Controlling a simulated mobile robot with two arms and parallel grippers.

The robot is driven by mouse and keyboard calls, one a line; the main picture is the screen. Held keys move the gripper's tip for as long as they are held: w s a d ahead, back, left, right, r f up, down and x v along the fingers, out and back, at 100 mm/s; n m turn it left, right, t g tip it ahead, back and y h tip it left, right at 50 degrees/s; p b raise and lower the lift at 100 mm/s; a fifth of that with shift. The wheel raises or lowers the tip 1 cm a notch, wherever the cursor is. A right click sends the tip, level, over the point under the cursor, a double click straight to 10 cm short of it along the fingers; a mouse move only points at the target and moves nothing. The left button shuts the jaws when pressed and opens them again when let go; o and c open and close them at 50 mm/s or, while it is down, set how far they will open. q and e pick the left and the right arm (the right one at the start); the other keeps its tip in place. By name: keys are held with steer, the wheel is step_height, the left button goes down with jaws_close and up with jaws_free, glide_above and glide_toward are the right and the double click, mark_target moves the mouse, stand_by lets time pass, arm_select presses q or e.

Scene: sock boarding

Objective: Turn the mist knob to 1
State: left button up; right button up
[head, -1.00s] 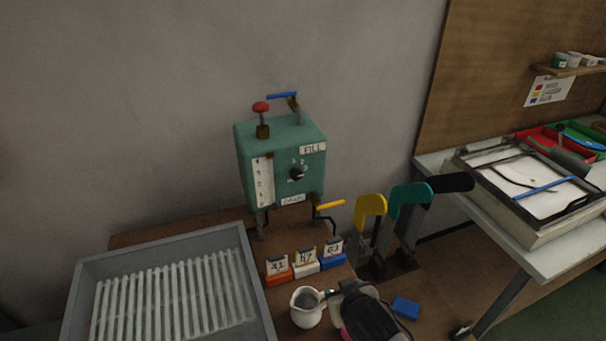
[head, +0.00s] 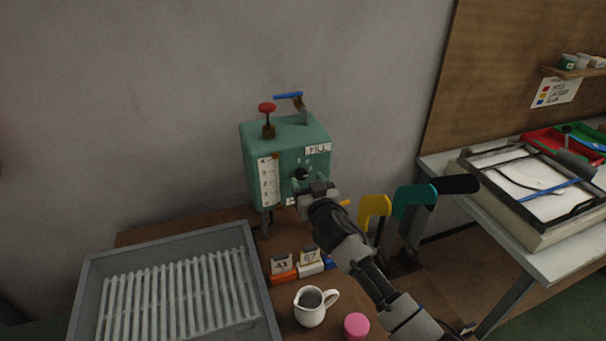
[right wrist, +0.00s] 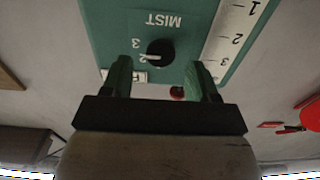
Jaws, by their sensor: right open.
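The mist knob (head: 302,172) is a round black dial on the front of the green machine (head: 257,145). In the right wrist view the knob (right wrist: 160,53) sits beside the upside-down word MIST, and its white pointer line points left, towards small digits that look like 2 and 3. My right gripper (head: 313,188) is just in front of the machine, below the knob. In the right wrist view its fingers (right wrist: 160,78) are apart, one to each side of the knob, with nothing between them. Contact cannot be told. My left gripper is not in view.
A red-topped valve (head: 267,108) and blue lever (head: 288,95) top the machine. A grey ribbed tray (head: 255,275), number blocks (head: 283,276), a white jug (head: 309,310) and a pink piece (head: 356,326) are on the table. Yellow (head: 374,205) and teal (head: 414,198) handles stand at the right.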

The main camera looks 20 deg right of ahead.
mark_target(303, 175)
steer(key=shift+w, duration=1.65)
steer(key=shift+c, duration=0.4)
steer(key=c, duration=0.8)
